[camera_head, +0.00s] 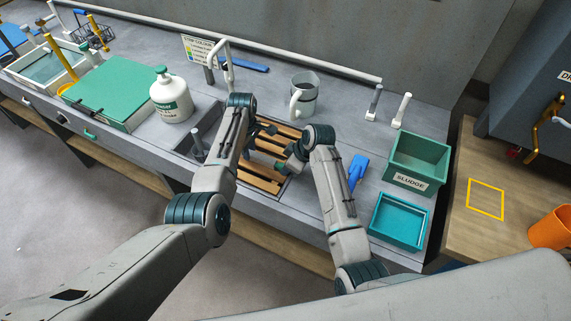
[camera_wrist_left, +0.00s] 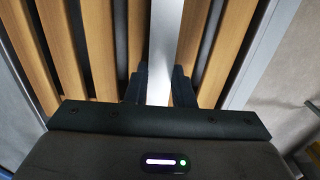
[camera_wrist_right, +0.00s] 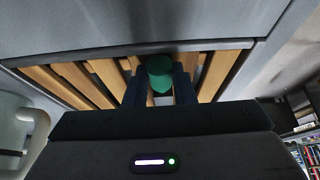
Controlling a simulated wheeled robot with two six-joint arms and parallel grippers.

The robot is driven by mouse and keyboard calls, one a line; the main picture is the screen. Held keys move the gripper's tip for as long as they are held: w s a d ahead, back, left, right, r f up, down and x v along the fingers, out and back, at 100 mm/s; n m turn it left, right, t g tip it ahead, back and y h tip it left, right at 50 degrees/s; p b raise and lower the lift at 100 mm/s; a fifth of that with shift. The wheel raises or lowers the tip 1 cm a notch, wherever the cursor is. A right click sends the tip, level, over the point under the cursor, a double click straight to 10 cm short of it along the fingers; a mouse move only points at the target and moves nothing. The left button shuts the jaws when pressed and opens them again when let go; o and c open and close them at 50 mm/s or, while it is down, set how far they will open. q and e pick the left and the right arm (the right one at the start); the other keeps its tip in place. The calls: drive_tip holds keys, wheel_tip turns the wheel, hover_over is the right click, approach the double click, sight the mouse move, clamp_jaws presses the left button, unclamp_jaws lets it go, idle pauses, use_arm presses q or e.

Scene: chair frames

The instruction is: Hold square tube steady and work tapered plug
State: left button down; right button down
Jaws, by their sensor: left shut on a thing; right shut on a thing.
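The square tube (camera_wrist_left: 166,35) is a pale metal bar in the left wrist view, running up the picture above wooden slats. My left gripper (camera_wrist_left: 159,82) is shut on it, one dark finger on each side. In the head view my left gripper (camera_head: 262,132) is over the slatted sink. The tapered plug (camera_wrist_right: 159,73) is green and shows in the right wrist view. My right gripper (camera_wrist_right: 159,92) is shut on it. In the head view my right gripper (camera_head: 290,166) is low beside the left one. The arms hide most of the tube; whether plug and tube touch cannot be told.
Wooden slats (camera_head: 258,184) lie in the sink. A white bottle (camera_head: 171,98) and green-lidded box (camera_head: 109,92) stand left. A grey jug (camera_head: 304,92) is behind. A blue clamp-like item (camera_head: 357,172), sludge bin (camera_head: 418,160) and teal tray (camera_head: 399,222) are right.

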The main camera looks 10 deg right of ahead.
sight(300, 177)
use_arm(q)
drive_tip(key=shift+s+f, duration=0.25)
drive_tip(key=shift+f, duration=0.05)
use_arm(e)
drive_tip(key=shift+s+d, duration=0.6)
drive_tip(key=shift+d, duration=0.25)
drive_tip(key=shift+s+d, duration=0.6)
drive_tip(key=shift+d, duration=0.25)
drive_tip(key=shift+s+d+r, duration=0.55)
drive_tip(key=shift+d+r, duration=0.25)
drive_tip(key=shift+r, duration=0.2)
drive_tip(key=shift+s+d+r, duration=0.6)
drive_tip(key=shift+d+r, duration=0.25)
drive_tip(key=shift+r, duration=0.1)
drive_tip(key=shift+s+d+r, duration=0.55)
drive_tip(key=shift+d+r, duration=0.25)
drive_tip(key=shift+r, duration=0.2)
use_arm(q)
drive_tip(key=c, duration=1.4)
unclamp_jaws()
drive_tip(key=shift+o, duration=1.2)
drive_tip(key=shift+w, duration=0.3)
use_arm(e)
drive_tip(key=shift+w, duration=0.15)
use_arm(q)
drive_tip(key=shift+r, duration=0.15)
